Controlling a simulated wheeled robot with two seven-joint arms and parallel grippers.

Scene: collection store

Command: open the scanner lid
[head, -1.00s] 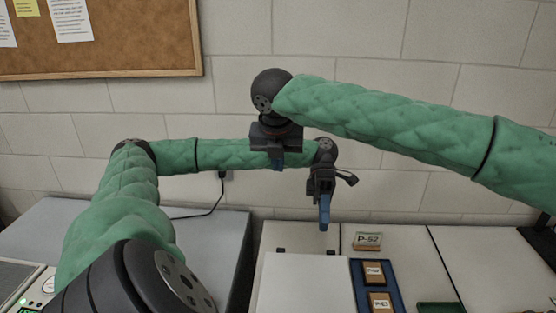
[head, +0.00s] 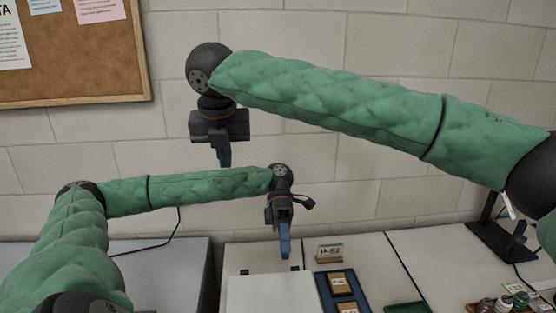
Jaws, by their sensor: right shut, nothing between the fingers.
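A pale flat panel (head: 272,293), which looks like the scanner lid, lies at the bottom centre with two small dark hinge-like pieces along its back edge. It looks flat and closed; its front is cut off by the picture's edge. My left gripper (head: 285,243) points down with its blue fingers above the back part of the panel, apart from it as far as I can tell. Its fingers are seen side-on, so their gap is hidden. My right gripper (head: 224,155) is shut and empty, higher up and to the left, in front of the wall.
Right of the panel are a blue tray (head: 359,300) with labelled boxes, a small labelled block (head: 330,252) and a green item (head: 407,308). Several small jars (head: 505,302) and a black stand (head: 497,240) are far right. A grey surface (head: 190,255) lies left.

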